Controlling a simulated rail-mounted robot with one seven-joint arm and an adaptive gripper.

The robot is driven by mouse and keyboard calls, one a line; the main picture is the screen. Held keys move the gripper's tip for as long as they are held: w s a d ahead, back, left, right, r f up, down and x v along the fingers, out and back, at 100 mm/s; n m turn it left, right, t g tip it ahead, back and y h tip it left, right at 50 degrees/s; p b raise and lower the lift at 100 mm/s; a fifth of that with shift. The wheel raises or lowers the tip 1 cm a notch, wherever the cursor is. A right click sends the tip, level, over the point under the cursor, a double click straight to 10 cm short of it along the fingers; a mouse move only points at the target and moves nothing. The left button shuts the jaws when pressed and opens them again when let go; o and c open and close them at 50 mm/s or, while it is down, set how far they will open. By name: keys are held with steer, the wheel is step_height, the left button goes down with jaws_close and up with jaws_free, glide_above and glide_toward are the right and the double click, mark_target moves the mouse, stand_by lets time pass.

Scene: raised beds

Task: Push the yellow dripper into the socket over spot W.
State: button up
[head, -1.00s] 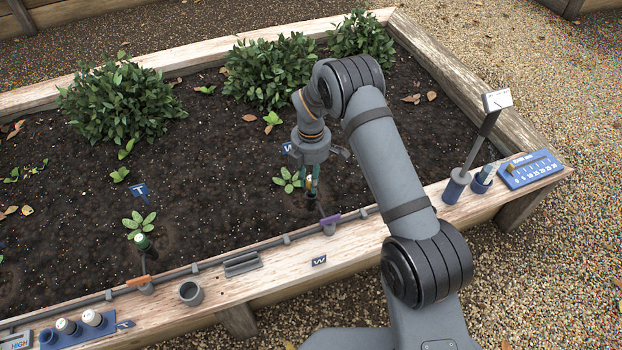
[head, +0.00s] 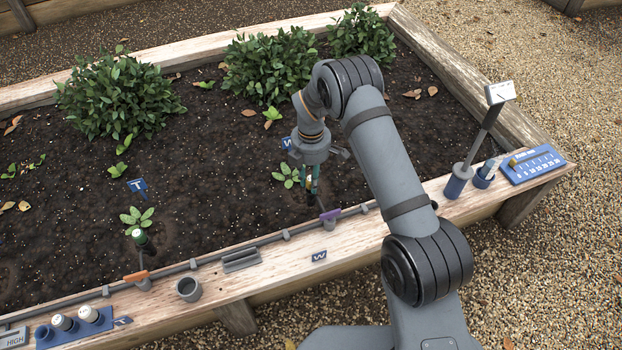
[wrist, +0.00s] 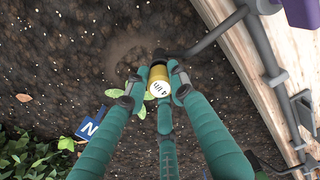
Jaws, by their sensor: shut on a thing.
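The yellow dripper (wrist: 158,75) has a pale end marked with small print. My gripper (wrist: 153,85) has its green fingers closed around it. In the head view my gripper (head: 311,182) points down over the soil by the W sign (head: 287,143). A dark socket (wrist: 161,55) at the end of a thin side tube meets the dripper's far end in the wrist view; it also shows under my fingers in the head view (head: 312,200). The dripper is in line with the socket, but I cannot tell how deep it sits. The fingers hide part of it in the head view.
A purple tag (head: 330,214) marks the side tube on the grey rail along the wooden edge. A seedling (head: 287,174) grows close left of my gripper. Left are a green-topped dripper (head: 140,237), an orange tag (head: 136,276) and a grey cup (head: 188,289).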

steer(key=shift+f, duration=0.4)
steer(key=o, duration=1)
steer(key=shift+o, duration=0.7)
steer(key=o, duration=0.4)
steer(key=shift+c, duration=0.2)
steer(key=shift+r, duration=0.1)
steer(key=shift+r+p, duration=2.75)
steer(key=shift+r, duration=0.7)
